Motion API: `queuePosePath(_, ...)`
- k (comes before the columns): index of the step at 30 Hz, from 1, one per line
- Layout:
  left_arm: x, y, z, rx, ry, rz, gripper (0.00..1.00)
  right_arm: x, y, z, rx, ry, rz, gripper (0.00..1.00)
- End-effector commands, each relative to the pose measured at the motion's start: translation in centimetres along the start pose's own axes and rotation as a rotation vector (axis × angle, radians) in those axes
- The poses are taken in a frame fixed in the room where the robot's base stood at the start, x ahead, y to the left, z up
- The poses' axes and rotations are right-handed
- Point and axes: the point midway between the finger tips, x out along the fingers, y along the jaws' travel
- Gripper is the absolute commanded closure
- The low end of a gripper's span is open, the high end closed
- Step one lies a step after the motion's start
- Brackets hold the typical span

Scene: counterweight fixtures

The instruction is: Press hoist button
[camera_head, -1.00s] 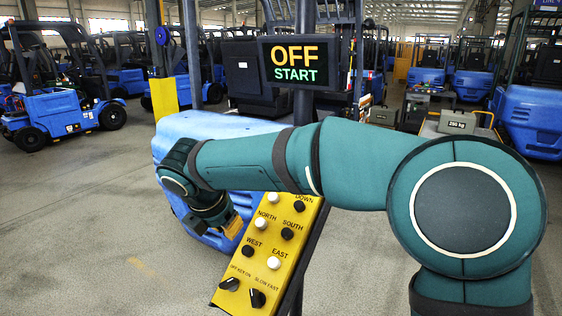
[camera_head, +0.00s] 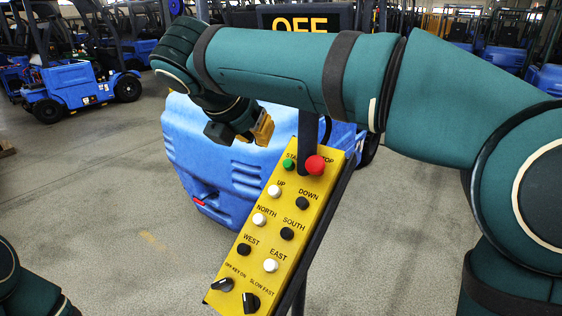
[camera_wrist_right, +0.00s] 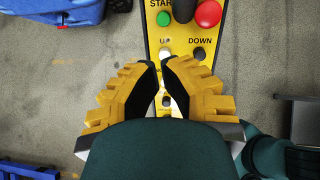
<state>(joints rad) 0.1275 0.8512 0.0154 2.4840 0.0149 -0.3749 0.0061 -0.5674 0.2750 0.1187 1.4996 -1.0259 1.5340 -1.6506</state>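A yellow control panel (camera_head: 262,222) stands tilted in the head view. Its top row holds the green START button (camera_head: 288,164) and the red STOP button (camera_head: 315,165). Below are the white UP button (camera_head: 274,191) and black DOWN button (camera_head: 302,203). My right gripper (camera_head: 262,128) hangs above and left of the panel's top. In the right wrist view its fingers (camera_wrist_right: 160,66) are a small gap apart with nothing between them. The UP button (camera_wrist_right: 166,55) shows just beyond the fingertips; START (camera_wrist_right: 163,19) and STOP (camera_wrist_right: 208,14) are farther up. My left gripper is out of view.
Lower panel buttons include NORTH (camera_head: 259,219), SOUTH (camera_head: 287,233), WEST (camera_head: 243,249) and EAST (camera_head: 270,265), with two black knobs at the bottom. A blue machine body (camera_head: 215,165) stands behind the panel.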

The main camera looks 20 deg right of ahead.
Motion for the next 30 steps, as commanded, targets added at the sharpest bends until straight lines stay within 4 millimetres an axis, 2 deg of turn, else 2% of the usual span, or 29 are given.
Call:
queuePosePath(5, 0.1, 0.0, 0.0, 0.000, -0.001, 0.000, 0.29, 0.5, 0.0, 0.0, 0.001, 0.001, -0.002, 1.00)
queuePosePath(8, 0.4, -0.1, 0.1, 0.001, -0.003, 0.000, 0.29, 1.6, 0.0, -0.1, 0.001, 0.001, -0.003, 1.00)
queuePosePath(24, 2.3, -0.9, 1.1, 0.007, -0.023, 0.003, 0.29, 11.6, 0.0, -0.2, 0.001, 0.002, -0.003, 1.00)
queuePosePath(30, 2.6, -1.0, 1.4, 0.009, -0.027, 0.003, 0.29, 13.6, 0.0, -0.1, 0.000, 0.002, 0.000, 1.00)
